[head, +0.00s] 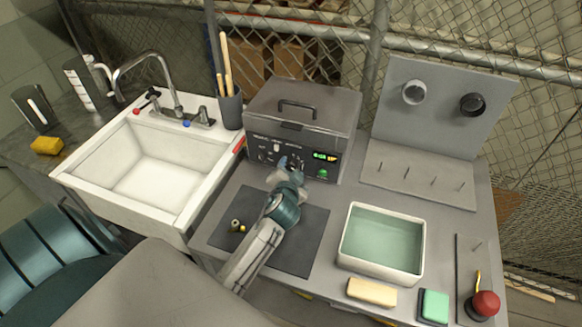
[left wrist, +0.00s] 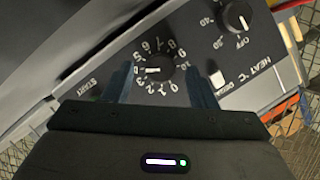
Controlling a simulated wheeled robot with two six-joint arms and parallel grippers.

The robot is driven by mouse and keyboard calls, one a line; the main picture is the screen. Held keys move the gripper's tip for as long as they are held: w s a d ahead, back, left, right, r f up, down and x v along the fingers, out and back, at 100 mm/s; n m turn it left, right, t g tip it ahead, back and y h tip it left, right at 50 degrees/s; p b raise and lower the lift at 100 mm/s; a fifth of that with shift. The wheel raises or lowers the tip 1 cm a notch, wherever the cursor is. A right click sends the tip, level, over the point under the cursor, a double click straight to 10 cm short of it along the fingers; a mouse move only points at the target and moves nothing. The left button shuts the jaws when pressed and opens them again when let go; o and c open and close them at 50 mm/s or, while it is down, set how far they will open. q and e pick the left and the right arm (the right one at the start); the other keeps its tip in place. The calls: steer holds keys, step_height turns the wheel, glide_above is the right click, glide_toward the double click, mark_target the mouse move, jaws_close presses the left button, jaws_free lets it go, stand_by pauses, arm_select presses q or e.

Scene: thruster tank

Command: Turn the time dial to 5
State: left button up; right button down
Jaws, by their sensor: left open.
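The grey tank unit (head: 303,108) stands at the back of the bench, with a dark control panel on its front. My left gripper (head: 285,163) is at that panel and hides part of it. In the left wrist view the time dial (left wrist: 153,70) is a small dark knob with a white mark, ringed by numbers. The mark lies roughly level in the picture; the exact number is hard to read. My left gripper (left wrist: 158,72) is open, with one finger on each side of the dial. Contact cannot be made out. My right gripper is not in view.
The heat dial (left wrist: 238,17) and a white button (left wrist: 218,79) are close to the right finger. A digital display (head: 325,157) and a green button (head: 322,174) are right of the gripper. A pale green basin (head: 345,255) and a pegged stand (head: 418,190) are farther right.

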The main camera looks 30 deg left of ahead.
arm_select(q)
steer(key=shift+w+a, duration=0.1)
steer(key=shift+w, duration=0.05)
steer(key=c, duration=1)
steer(key=shift+f, duration=0.1)
steer(key=shift+f+m+y+b, duration=0.25)
steer(key=shift+m+y+b, duration=0.35)
steer(key=shift+m+b, duration=0.45)
steer(key=shift+m+t+y+b, duration=0.3)
steer(key=shift+m+y+b, duration=0.2)
steer(key=shift+m+b, duration=0.45)
